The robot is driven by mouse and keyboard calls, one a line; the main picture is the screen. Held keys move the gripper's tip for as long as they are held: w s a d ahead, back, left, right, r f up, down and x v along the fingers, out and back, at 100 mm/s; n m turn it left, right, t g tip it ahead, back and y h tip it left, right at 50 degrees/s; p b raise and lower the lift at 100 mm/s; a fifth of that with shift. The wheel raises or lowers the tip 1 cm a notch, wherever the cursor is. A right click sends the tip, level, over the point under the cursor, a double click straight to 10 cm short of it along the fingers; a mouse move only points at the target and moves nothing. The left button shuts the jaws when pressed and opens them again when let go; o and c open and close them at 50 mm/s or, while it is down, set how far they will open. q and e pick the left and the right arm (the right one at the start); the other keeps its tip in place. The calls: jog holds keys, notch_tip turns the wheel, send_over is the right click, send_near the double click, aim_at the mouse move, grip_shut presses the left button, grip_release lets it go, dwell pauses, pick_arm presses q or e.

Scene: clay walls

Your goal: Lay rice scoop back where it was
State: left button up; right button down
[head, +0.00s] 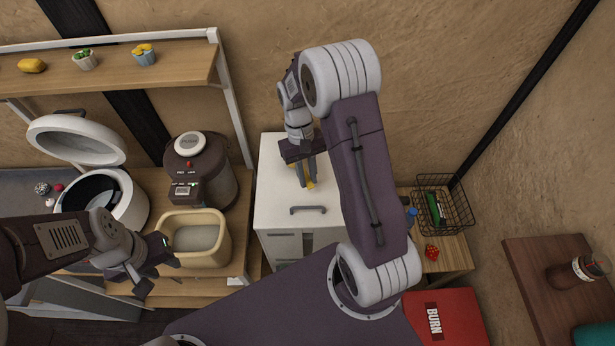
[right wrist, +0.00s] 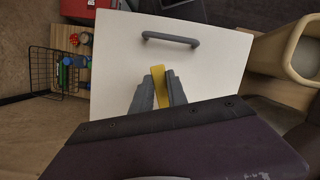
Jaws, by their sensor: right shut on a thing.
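My right gripper (head: 307,184) is shut on a yellow thing (head: 311,184), likely the rice scoop. It hangs over the white top of a cabinet (head: 275,212). In the right wrist view the yellow thing (right wrist: 159,82) sticks out between the two grey fingers (right wrist: 158,92), over the white surface (right wrist: 112,62). Most of it is hidden by the gripper, and I cannot tell whether it touches the surface. My left gripper (head: 158,274) is open and empty, left of and in front of a beige tub (head: 222,262).
A white rice cooker (head: 133,208) stands with its lid (head: 75,140) up, beside a dark round appliance (head: 222,180). A wire basket (head: 458,212) is at the right. A grey handle (head: 308,209) rises near the cabinet's front edge. A shelf (head: 110,75) holds small food items. The cabinet top is otherwise clear.

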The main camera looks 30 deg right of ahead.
jog(key=shift+f, duration=0.55)
pick_arm(q)
jog(key=shift+r, duration=0.35)
pick_arm(e)
jog(key=shift+f, duration=0.3)
pick_arm(q)
jog(key=shift+f, duration=0.1)
pick_arm(e)
jog(key=c, duration=1.3)
grip_release()
jog(key=shift+f, duration=0.15)
